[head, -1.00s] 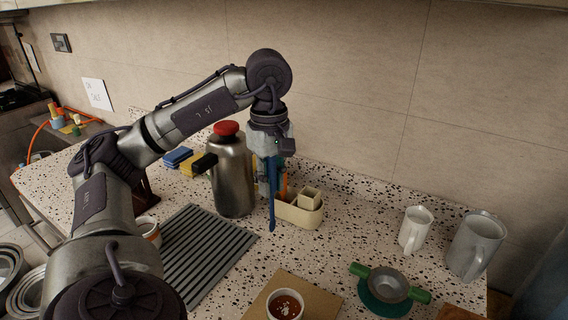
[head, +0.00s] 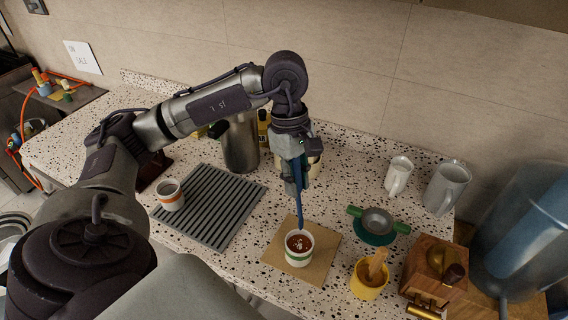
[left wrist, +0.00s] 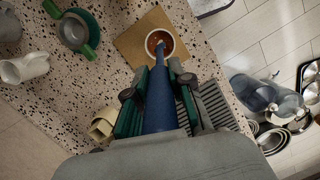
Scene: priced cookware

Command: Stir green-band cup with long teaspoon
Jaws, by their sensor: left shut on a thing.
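The green-band cup (head: 299,258) is white with a green band and holds brown liquid with pale bits. It stands upright on a brown square board (head: 326,252). My left gripper (head: 296,184) is shut on the long blue teaspoon (head: 300,210), which points down, nearly upright. The spoon's lower end is at the cup's far rim in the head view. In the left wrist view the spoon (left wrist: 158,100) runs between the fingers, its end overlapping the cup's opening (left wrist: 160,40). I cannot tell whether it touches the liquid. My right gripper is not in view.
A green-handled strainer (head: 377,221), a yellow cup (head: 368,283) and a wooden grinder (head: 436,266) stand right of the board. An orange-band cup (head: 171,195) stands on the ridged grey mat (head: 215,215). Two mugs and a steel bottle (head: 240,147) are behind.

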